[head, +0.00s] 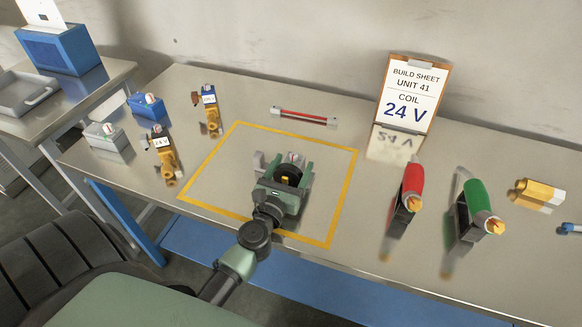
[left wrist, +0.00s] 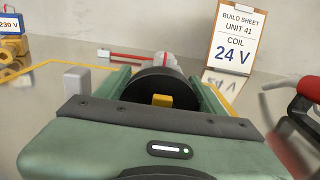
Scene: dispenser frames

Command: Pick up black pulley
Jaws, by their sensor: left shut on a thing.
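The black pulley (head: 287,175) is a dark disc with a yellow centre. It sits between the fingers of my left gripper (head: 284,183), inside the yellow outline on the bench. In the left wrist view the black pulley (left wrist: 150,88) stands upright between the green fingers, its yellow hub (left wrist: 162,100) facing the camera. My left gripper is shut on it. The gripper's body hides the pulley's lower part, so I cannot tell whether it is clear of what is beneath it. My right gripper is not in view.
Yellow tape (head: 343,193) outlines the work area. A red bar (head: 304,117) lies behind it. A build sheet (head: 409,93) reading 24 V stands at the back. A red tool (head: 411,182) and a green tool (head: 477,200) are to the right. Labelled brass valves (head: 163,152) are left.

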